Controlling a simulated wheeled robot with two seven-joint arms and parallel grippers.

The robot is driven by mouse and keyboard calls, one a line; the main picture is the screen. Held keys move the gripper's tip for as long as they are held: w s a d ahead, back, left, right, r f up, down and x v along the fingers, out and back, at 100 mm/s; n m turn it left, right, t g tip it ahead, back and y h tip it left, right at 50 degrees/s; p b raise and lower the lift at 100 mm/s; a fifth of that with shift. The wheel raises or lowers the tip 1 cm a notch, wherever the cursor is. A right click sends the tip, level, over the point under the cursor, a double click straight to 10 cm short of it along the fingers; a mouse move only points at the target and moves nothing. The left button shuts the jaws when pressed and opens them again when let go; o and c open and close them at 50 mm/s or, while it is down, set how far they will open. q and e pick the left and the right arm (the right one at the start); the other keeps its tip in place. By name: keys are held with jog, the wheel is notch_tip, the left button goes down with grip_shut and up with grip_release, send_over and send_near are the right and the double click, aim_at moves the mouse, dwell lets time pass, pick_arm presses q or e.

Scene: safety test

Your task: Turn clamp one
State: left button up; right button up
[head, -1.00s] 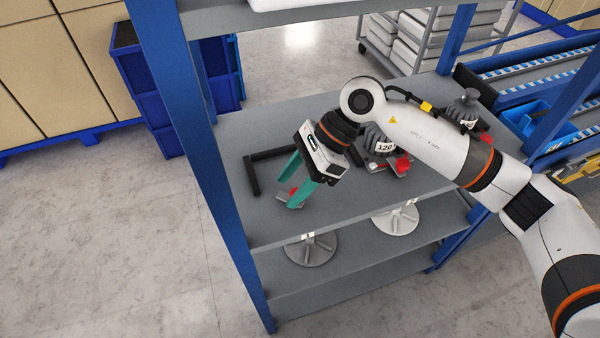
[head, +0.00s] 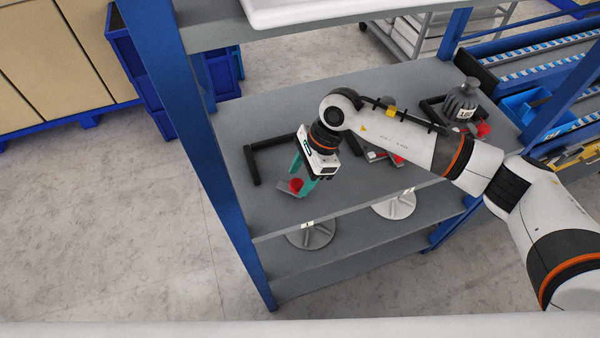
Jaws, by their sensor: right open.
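A small clamp with a red knob (head: 296,185) sits on the grey shelf top (head: 258,212) near its front left. My right gripper (head: 300,187) reaches down to it with teal fingers, open, right at the red knob. One finger partly overlaps the clamp, and I cannot tell whether they touch. A second clamp with a red part (head: 398,160) lies farther right, partly hidden under my right arm. Another red clamp part (head: 483,129) shows at the far right. My left gripper is out of view.
A black bracket (head: 252,165) lies behind the gripper at left. A blue upright post (head: 205,150) bounds the shelf at left. A white tray (head: 300,10) is on the shelf above.

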jog(key=shift+s+a+f, duration=0.1)
jog(key=shift+a+f, duration=0.1)
jog(key=shift+f, duration=0.25)
jog(key=c, duration=0.9)
jog(key=shift+c, duration=0.2)
jog(key=m+t+b, duration=0.1)
jog(key=m+b, duration=0.3)
jog(key=shift+s+f+m+t, duration=0.15)
jog(key=shift+f+m+t, duration=0.05)
jog(key=shift+m+t, duration=0.2)
jog(key=shift+s+r+m+t+b, duration=0.15)
jog(key=shift+m+t+b, duration=0.65)
jog(key=shift+m+b, duration=1.25)
jog(key=shift+r, duration=0.1)
